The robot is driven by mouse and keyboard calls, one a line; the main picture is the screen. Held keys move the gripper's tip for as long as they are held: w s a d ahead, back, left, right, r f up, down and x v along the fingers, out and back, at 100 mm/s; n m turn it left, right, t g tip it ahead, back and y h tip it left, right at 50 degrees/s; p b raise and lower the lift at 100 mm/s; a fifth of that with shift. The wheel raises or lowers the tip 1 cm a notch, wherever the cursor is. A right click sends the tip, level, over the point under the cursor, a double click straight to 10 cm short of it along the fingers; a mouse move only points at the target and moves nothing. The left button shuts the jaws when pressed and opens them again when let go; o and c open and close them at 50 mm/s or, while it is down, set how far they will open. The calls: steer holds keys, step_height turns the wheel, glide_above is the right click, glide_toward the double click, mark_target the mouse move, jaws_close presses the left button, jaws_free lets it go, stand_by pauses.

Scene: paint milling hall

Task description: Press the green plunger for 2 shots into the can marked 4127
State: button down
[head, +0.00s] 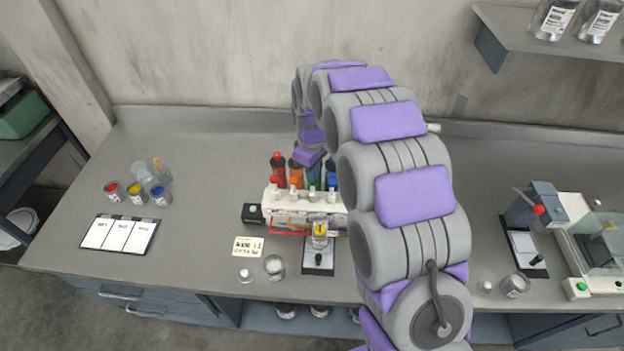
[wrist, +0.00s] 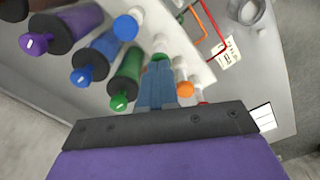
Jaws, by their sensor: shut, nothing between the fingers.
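The dispenser rack (head: 330,218) stands mid-bench with red (head: 278,165), orange (head: 296,172), green (head: 314,178) and blue (head: 331,173) bottles behind white-capped nozzles. In the wrist view the green plunger knob (wrist: 119,102) sits on the end of its dark-collared green cylinder, left of my fingers. My gripper (wrist: 157,72) is shut and empty, its fingers between the green cylinder and the orange knob (wrist: 184,90). A small green part shows at the fingertips; contact cannot be told. A can with a yellow mark (head: 320,236) stands on a dark stand before the rack; its number is unreadable.
A note card (head: 247,246), an open empty can (head: 274,266) and a small white knob (head: 245,275) lie left of the stand. Paint cups (head: 135,192) and a chart (head: 118,235) are farther left. A press (head: 538,208) and scale (head: 600,245) stand right.

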steer(key=shift+f, duration=1.15)
steer(key=shift+r, duration=0.15)
steer(key=shift+r+p, duration=0.5)
steer(key=shift+r, duration=1.15)
steer(key=shift+f, duration=0.1)
